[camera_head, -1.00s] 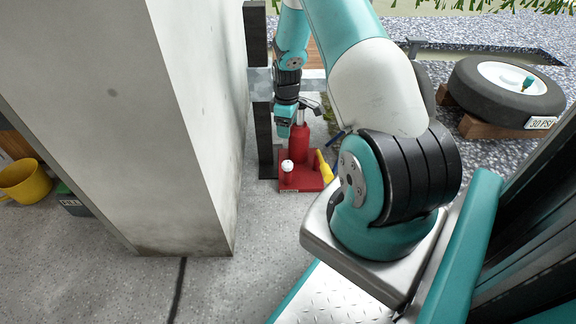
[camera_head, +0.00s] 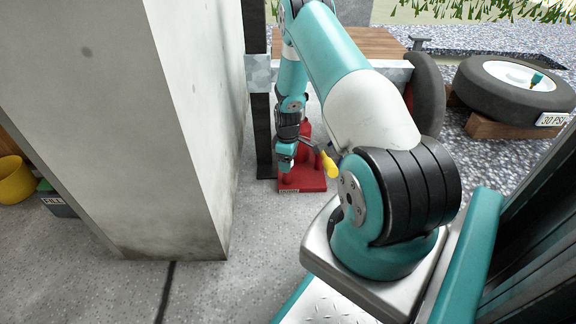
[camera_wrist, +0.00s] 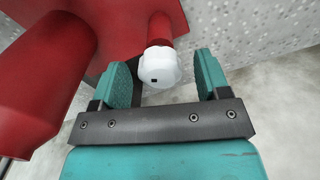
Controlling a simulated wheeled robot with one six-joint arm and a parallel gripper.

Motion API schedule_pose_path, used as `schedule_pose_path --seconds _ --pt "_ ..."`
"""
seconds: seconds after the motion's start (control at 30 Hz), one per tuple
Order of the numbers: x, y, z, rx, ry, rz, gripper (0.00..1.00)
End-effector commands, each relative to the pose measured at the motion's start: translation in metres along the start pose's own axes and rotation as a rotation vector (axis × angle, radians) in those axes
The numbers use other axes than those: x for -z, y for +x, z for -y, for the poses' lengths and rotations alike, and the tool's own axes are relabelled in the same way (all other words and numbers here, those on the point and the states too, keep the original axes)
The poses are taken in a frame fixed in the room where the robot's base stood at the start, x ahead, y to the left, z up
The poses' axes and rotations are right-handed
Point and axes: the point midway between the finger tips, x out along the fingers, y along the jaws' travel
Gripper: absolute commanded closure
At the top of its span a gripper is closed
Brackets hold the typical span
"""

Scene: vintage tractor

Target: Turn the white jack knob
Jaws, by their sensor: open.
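The white jack knob (camera_wrist: 161,68) sits on a short red stem on the red jack (camera_wrist: 110,48) in the wrist view. My gripper (camera_wrist: 165,80) is open, with one teal finger on each side of the knob. I see gaps between the fingers and the knob, so they look apart from it. In the head view my gripper (camera_head: 285,160) points down over the front of the red jack (camera_head: 312,182), and the knob is hidden behind it. A yellow-ended handle (camera_head: 329,165) sticks out from the jack to the right.
A pale concrete pillar (camera_head: 185,120) stands close on the left of the jack. A dark post (camera_head: 264,130) is just behind. A tire (camera_head: 515,85) lies on wooden blocks at the right. A yellow bucket (camera_head: 14,180) stands far left. The floor in front is clear.

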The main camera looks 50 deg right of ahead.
Motion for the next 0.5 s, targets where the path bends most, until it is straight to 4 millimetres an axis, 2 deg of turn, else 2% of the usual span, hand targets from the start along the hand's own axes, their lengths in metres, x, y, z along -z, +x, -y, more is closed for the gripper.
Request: schedule_pose_path --seconds 0.33,0.37,0.5 --pt "0.0001 0.0039 -0.0003 -0.001 0.0 0.0 0.31" --pt "0.0001 0.0038 -0.0003 -0.001 0.0 0.0 0.35" --pt "0.0 0.0038 -0.0003 -0.001 0.0 0.0 0.68"
